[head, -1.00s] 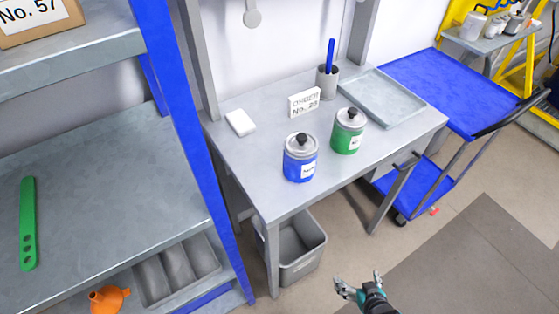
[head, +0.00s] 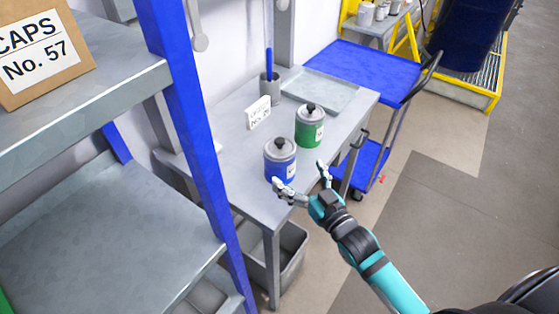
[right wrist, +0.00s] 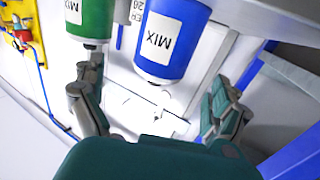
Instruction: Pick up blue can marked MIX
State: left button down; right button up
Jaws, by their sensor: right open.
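The blue can (head: 281,160) with a grey lid and dark knob stands upright near the front edge of the grey table (head: 233,172). In the right wrist view the blue can (right wrist: 168,45) shows its white label reading MIX. A green can (head: 309,126), also labelled MIX in the wrist view (right wrist: 88,18), stands just beyond it to the right. My right gripper (head: 302,177) is open and empty at the table's front edge, its left finger overlapping the blue can's lower front. In the wrist view the blue can is between the spread fingers, ahead of the palm. My left gripper is out of view.
A sign (head: 259,112), a pen cup (head: 270,90) and a shallow tray (head: 318,91) are at the table's back. A blue-posted shelf (head: 185,110) stands close on the left. A blue cart (head: 368,68) is behind right, and a grey bin (head: 285,252) is under the table.

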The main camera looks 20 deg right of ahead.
aim_at(290, 164)
jog(key=x, duration=0.3)
jog(key=shift+a+r, duration=0.1)
jog(key=shift+a, duration=0.05)
jog(key=shift+w+p, duration=0.3)
jog(key=shift+w, duration=0.2)
jog(key=shift+w+a, duration=0.15)
jog(key=shift+w, duration=0.15)
jog(key=p+x, duration=0.1)
jog(key=x, duration=0.2)
jog(key=shift+w+a+p, duration=0.2)
jog(key=shift+w+p, duration=0.1)
jog(key=shift+p, duration=0.05)
jog(key=shift+w+a, duration=0.1)
jog(key=shift+w, duration=0.25)
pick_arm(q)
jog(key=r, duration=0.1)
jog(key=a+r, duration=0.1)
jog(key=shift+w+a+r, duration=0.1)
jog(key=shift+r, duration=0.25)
pick_arm(e)
jog(key=shift+c, duration=0.3)
